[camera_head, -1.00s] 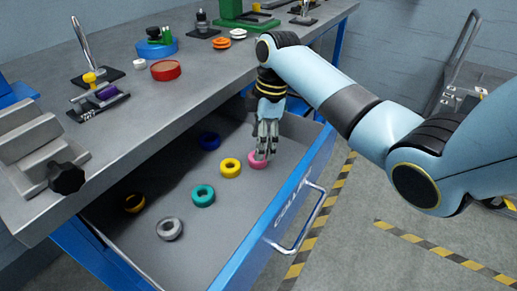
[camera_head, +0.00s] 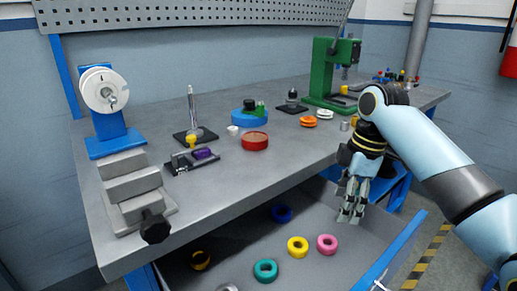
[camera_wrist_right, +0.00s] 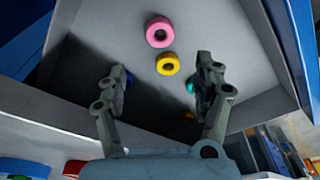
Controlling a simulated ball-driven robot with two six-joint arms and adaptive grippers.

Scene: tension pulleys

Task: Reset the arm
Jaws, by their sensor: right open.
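My right gripper (camera_head: 352,205) hangs over the open drawer (camera_head: 335,265), behind and to the right of the pink ring (camera_head: 327,244). In the right wrist view its two fingers (camera_wrist_right: 162,75) are spread apart with nothing held between them. The pink ring (camera_wrist_right: 159,32) and yellow ring (camera_wrist_right: 168,64) lie on the drawer floor below, clear of the fingers. In the head view the yellow ring (camera_head: 298,247), teal ring (camera_head: 265,270) and blue ring (camera_head: 282,213) also lie in the drawer. My left gripper is not in view.
The grey workbench (camera_head: 225,180) stands behind the drawer. It carries a stepped grey block (camera_head: 135,190), a red dish (camera_head: 255,141), a blue round base (camera_head: 248,119) and a green press (camera_head: 325,75). A dark ring (camera_head: 201,260) lies in the drawer's left part.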

